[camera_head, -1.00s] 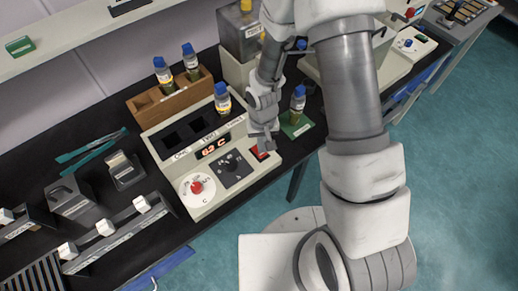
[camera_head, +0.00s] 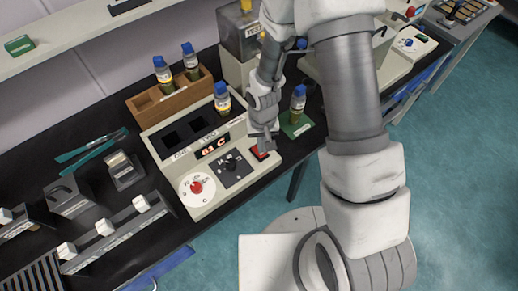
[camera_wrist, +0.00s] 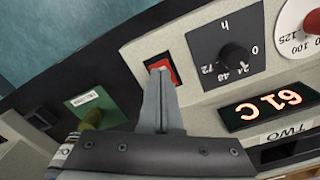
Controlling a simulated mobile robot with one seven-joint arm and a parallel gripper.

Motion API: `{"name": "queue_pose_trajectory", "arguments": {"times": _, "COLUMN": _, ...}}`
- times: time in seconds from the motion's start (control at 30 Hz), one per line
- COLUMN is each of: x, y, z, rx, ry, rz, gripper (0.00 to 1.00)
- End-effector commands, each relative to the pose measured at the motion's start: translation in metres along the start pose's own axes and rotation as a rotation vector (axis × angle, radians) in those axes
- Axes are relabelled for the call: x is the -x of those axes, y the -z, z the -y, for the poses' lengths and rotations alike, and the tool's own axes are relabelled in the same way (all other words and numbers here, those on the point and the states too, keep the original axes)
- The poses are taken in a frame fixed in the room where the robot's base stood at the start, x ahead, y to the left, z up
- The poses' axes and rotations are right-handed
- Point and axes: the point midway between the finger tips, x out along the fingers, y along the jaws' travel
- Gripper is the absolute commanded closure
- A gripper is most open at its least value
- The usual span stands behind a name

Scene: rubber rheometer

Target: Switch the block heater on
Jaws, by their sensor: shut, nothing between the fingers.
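The block heater (camera_head: 212,181) is a cream box on the black bench, with a red rocker switch (camera_head: 260,152) at the right end of its front panel. Its red display (camera_head: 212,147) is lit and reads 61 C, also in the wrist view (camera_wrist: 263,107). A black timer knob (camera_head: 231,164) and a white dial with a red centre (camera_head: 197,188) sit left of the switch. My gripper (camera_wrist: 159,73) is shut and empty, its fingertips at the edge of the red switch (camera_wrist: 163,68). I cannot tell whether they touch. The fingers cover part of the switch.
A blue-capped vial (camera_head: 222,98) stands in the heater's right well. A wooden rack (camera_head: 166,103) with two vials is behind. Tweezers (camera_head: 93,147) lie left.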

Motion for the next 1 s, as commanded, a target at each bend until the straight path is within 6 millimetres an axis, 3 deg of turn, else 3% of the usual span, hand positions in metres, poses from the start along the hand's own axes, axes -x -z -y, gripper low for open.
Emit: {"name": "queue_pose_trajectory", "arguments": {"times": 1.0, "x": -0.015, "y": 0.000, "z": 0.000, "rx": 0.000, "ry": 0.000, "rz": 0.000, "gripper": 1.00}}
